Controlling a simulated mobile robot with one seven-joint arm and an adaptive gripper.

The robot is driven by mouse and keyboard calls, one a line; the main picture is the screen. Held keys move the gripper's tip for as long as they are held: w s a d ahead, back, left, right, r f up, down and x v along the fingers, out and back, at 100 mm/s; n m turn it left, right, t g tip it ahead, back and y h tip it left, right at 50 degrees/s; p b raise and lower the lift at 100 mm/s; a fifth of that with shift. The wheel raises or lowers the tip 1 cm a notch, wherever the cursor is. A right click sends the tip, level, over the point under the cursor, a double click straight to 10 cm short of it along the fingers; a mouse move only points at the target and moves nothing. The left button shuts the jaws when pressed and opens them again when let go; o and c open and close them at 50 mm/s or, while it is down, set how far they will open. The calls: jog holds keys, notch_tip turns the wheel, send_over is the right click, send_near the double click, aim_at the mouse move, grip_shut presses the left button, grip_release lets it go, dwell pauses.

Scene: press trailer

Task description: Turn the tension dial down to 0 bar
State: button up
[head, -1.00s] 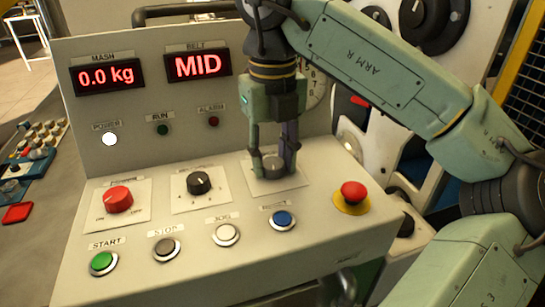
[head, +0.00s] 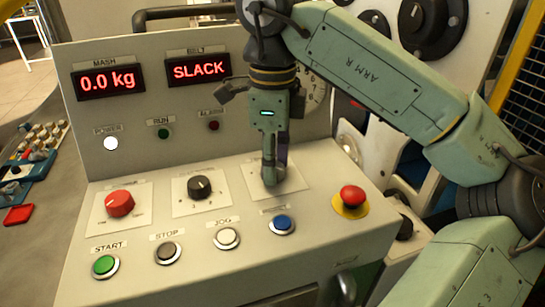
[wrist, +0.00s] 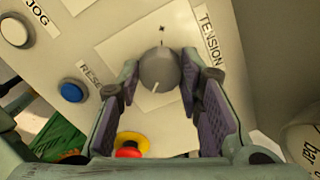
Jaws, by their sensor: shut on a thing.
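The tension dial is a round grey knob (wrist: 159,70) with a white pointer line, on a pale plate beside the word TENSION in the wrist view. My gripper (wrist: 165,85) has one finger on each side of the knob and is shut on it. In the head view my gripper (head: 272,178) comes down from above over the dial plate (head: 298,180), and its fingers hide the knob. The belt display (head: 198,69) reads SLACK in red. A round gauge (head: 316,92) is partly hidden behind my gripper; its needle cannot be read.
A red emergency button (head: 352,195) on a yellow base stands right of the dial. The blue button (head: 283,223) is in front. A black knob (head: 200,187) and a red knob (head: 120,203) sit to the left. The mash display (head: 107,78) reads 0.0 kg.

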jog(key=n+p, duration=0.1)
jog(key=n, duration=0.5)
jog(key=shift+n, duration=0.3)
dwell(0.4)
jog(key=o, duration=1.2)
jog(key=shift+r, duration=0.1)
notch_tip(320, 180, up, 7)
jog(key=shift+r, duration=0.2)
